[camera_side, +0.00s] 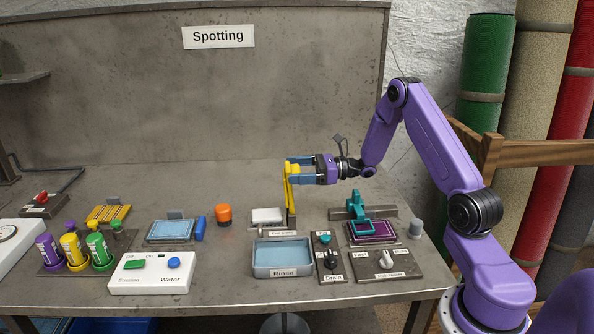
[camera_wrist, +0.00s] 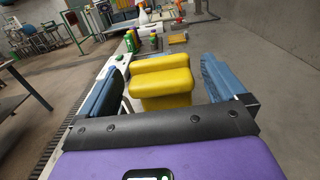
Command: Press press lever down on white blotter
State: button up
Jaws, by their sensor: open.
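The yellow press lever (camera_side: 290,199) stands upright just right of the white blotter (camera_side: 266,215), at the back of the Rinse tray. My gripper (camera_side: 291,170) is level at the lever's upper end, its blue fingers open. In the wrist view the yellow lever's thick handle (camera_wrist: 164,84) lies between the two fingers of my gripper (camera_wrist: 165,80), with a gap showing on each side. The blotter is a small white pad, uncovered from above.
The blue Rinse tray (camera_side: 283,272) stands in front of the blotter. A teal press (camera_side: 357,206) over a purple pad is to the right. A blue pad (camera_side: 171,230), an orange knob (camera_side: 223,214) and several bottles (camera_side: 73,250) are to the left. The air above the bench is clear.

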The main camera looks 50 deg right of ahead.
jog(key=shift+a, duration=0.1)
jog(key=c, duration=1.4)
jog(key=shift+w+a+r+g+h, duration=0.15)
jog(key=shift+w+a+g+h, duration=0.55)
jog(key=shift+w+a, duration=0.2)
jog(key=w+a+f+g+h, duration=0.1)
jog(key=w+a+g+h, duration=0.1)
jog(key=w+a+f+g+h, duration=0.3)
jog(key=w+a+g+h, duration=0.1)
jog(key=w, duration=0.1)
jog(key=shift+a+f+g+h, duration=0.3)
jog(key=shift+a+f+h, duration=0.05)
jog(key=shift+f+h, duration=0.05)
jog(key=shift+w+a+f+g+h, duration=0.3)
jog(key=shift+f+g+h, duration=0.15)
jog(key=shift+f, duration=0.2)
jog(key=shift+w+a+f+g+h, duration=0.25)
jog(key=shift+f+g+h, duration=0.15)
jog(key=shift+f, duration=0.2)
jog(key=shift+w+a+f+g+h, duration=0.15)
jog(key=shift+a+f+g+h, duration=0.05)
jog(key=shift+f+g+h, duration=0.3)
jog(key=shift+x, duration=0.95)
jog(key=shift+f, duration=0.15)
